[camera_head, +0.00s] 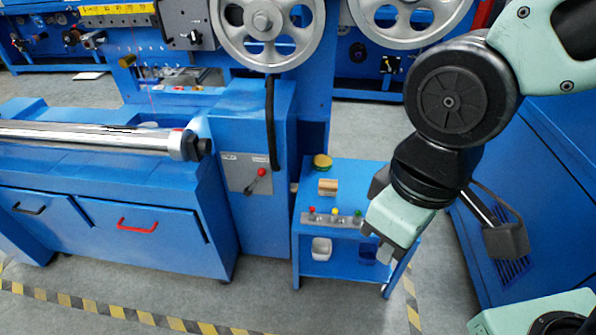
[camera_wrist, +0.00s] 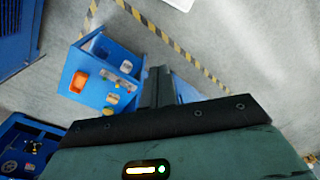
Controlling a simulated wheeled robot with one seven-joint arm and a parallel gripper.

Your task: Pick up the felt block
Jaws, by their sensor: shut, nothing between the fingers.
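A small tan block (camera_head: 327,187), which looks like the felt block, lies on the top of a blue cart (camera_head: 345,177) in the head view. It sits between a round yellow-and-green item and a panel with knobs. My gripper (camera_head: 377,247) is to the right of the block, near the cart's right side, and apart from it. In the wrist view my gripper (camera_wrist: 156,73) is shut with nothing between its fingers. The cart also shows there, left of the fingers, but I cannot tell which small item on it is the block.
The round yellow-and-green item (camera_head: 322,162) is behind the block. The grey panel (camera_head: 332,219) with coloured knobs is in front. A blue machine (camera_head: 262,215) stands left of the cart. Grey floor is free in front.

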